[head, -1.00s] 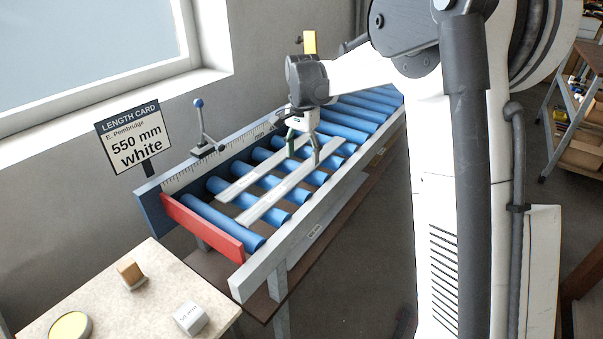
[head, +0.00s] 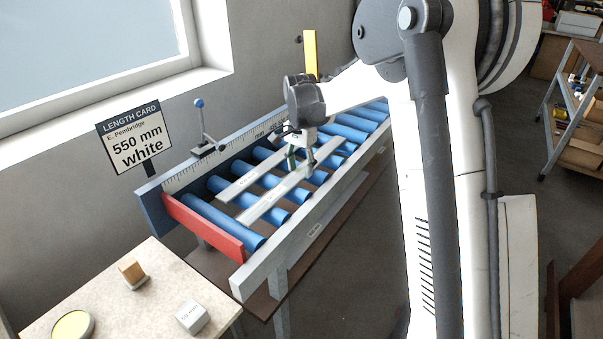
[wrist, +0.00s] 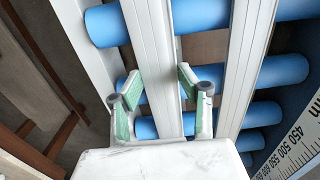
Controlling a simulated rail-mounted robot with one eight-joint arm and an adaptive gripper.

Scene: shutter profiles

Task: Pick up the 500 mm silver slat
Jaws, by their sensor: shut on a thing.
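Two pale slats lie side by side along the blue rollers. The rear slat (head: 238,186), nearer the ruler, also shows in the wrist view (wrist: 245,60). The front slat (head: 262,205), farther from the ruler, runs up the middle of the wrist view (wrist: 152,40). Their labels are too small to read, and I cannot tell silver from white. My gripper (head: 301,166) is over the front slat toward its far part. In the wrist view my gripper (wrist: 160,82) has one green-padded finger on each side of this slat, shut on it. I cannot tell any lift off the rollers.
The roller bench has a red end stop (head: 202,228), a ruler (head: 195,170) along the back and a pale front rail (head: 290,245). A length card (head: 136,135) reads "550 mm white". A side table (head: 95,290) holds small blocks and a round yellow-topped piece.

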